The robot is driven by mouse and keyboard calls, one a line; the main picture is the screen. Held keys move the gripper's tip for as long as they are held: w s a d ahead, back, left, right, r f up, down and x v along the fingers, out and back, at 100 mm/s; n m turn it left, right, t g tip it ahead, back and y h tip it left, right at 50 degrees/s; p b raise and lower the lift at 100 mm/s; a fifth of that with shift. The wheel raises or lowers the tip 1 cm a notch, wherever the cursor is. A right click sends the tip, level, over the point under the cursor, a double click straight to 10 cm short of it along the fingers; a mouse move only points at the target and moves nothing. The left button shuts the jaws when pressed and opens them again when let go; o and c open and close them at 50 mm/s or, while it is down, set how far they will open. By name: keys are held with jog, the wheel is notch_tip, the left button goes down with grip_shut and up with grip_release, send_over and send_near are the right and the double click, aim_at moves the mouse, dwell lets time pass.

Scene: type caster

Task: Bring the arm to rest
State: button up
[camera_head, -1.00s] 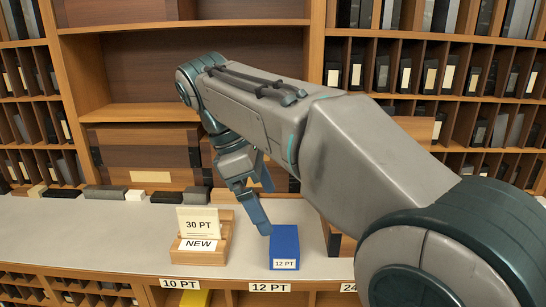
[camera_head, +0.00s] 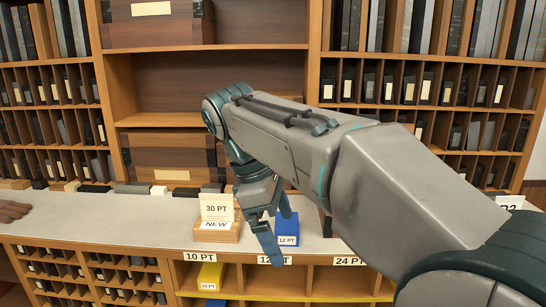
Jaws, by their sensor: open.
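My gripper (camera_head: 275,236) hangs from my grey arm, with its fingers apart and nothing seen between them. In the picture it overlaps the counter's front edge near the 12 PT label. A blue block (camera_head: 288,226) labelled 12 PT stands on the counter just behind and to the right of the fingers. The fingers partly cover it, and I cannot tell the gap between them. My arm reaches in from the lower right, bent down at the wrist.
A wooden holder (camera_head: 217,236) with a 30 PT card stands on the grey counter (camera_head: 160,215). A yellow block (camera_head: 210,275) is in the 10 PT compartment below. Type shelves fill the back.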

jog(key=s+d+f+m+t+y, duration=0.2)
jog(key=s+d+f+m, duration=0.3)
jog(key=d+f+m, duration=0.2)
jog(key=s+d+f+m+t+y, duration=0.1)
jog(key=s+d+f+m+y, duration=0.1)
jog(key=s+d+f+m, duration=0.4)
notch_tip(320, 180, down, 4)
jog(key=d+m, duration=0.1)
jog(key=m, duration=0.2)
jog(key=shift+s+f+t, duration=0.15)
jog(key=shift+f+t, duration=0.05)
jog(key=shift+t, duration=0.2)
jog(key=shift+d, duration=0.1)
